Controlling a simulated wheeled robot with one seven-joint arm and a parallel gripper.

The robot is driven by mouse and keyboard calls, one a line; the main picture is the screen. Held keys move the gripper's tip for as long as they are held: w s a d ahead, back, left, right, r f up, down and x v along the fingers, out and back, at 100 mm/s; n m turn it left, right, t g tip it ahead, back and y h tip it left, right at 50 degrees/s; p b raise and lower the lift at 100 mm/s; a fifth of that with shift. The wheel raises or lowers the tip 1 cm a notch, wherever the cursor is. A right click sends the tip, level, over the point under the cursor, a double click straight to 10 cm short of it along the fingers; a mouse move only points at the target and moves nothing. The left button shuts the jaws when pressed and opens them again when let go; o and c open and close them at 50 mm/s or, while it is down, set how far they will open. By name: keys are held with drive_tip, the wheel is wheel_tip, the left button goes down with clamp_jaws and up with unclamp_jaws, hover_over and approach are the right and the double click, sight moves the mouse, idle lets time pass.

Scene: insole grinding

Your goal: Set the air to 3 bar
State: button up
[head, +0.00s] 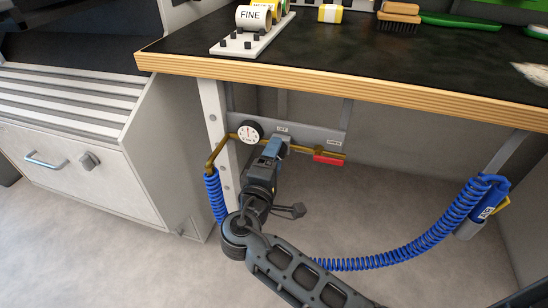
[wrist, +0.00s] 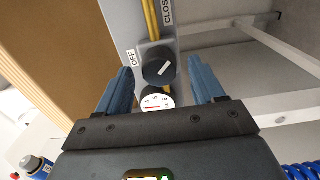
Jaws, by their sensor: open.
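A round white pressure gauge (head: 249,132) sits on the grey panel under the bench; it also shows in the wrist view (wrist: 153,103), with a red needle whose reading is too small to tell. Beside it is a dark round regulator knob (wrist: 158,67) with a light pointer line slanted up to the right, away from the OFF label (wrist: 131,58). My gripper (head: 277,148) is at the panel, just right of the gauge, and hides the knob in the head view. In the wrist view its blue fingers (wrist: 160,75) are open, one on each side of the knob; contact cannot be told.
A red valve handle (head: 328,159) sits on the brass pipe right of my gripper. A coiled blue hose (head: 420,248) hangs below, running to a blue air tool (head: 487,208). The bench edge (head: 340,88) overhangs the panel. A grey cabinet (head: 90,160) stands left.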

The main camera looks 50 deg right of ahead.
drive_tip(key=v, duration=0.7)
drive_tip(key=shift+s+a, duration=0.15)
drive_tip(key=shift+a, duration=0.15)
drive_tip(key=s+a+f+n+t+y, duration=0.3)
drive_tip(key=s+f+y, duration=0.5)
drive_tip(key=f, duration=0.2)
drive_tip(key=s+a+m+t+y, duration=0.1)
drive_tip(key=s+a+t+y, duration=0.1)
drive_tip(key=s+a+y, duration=0.6)
drive_tip(key=s+r+m+t+y, duration=0.1)
drive_tip(key=s+r+m+t, duration=0.35)
drive_tip(key=s+r, duration=0.85)
wheel_tip(320, 180, up, 15)
drive_tip(key=w+m+p, duration=0.1)
drive_tip(key=p, duration=1.1)
drive_tip(key=shift+w+a+g, duration=0.35)
drive_tip(key=shift+g, duration=0.1)
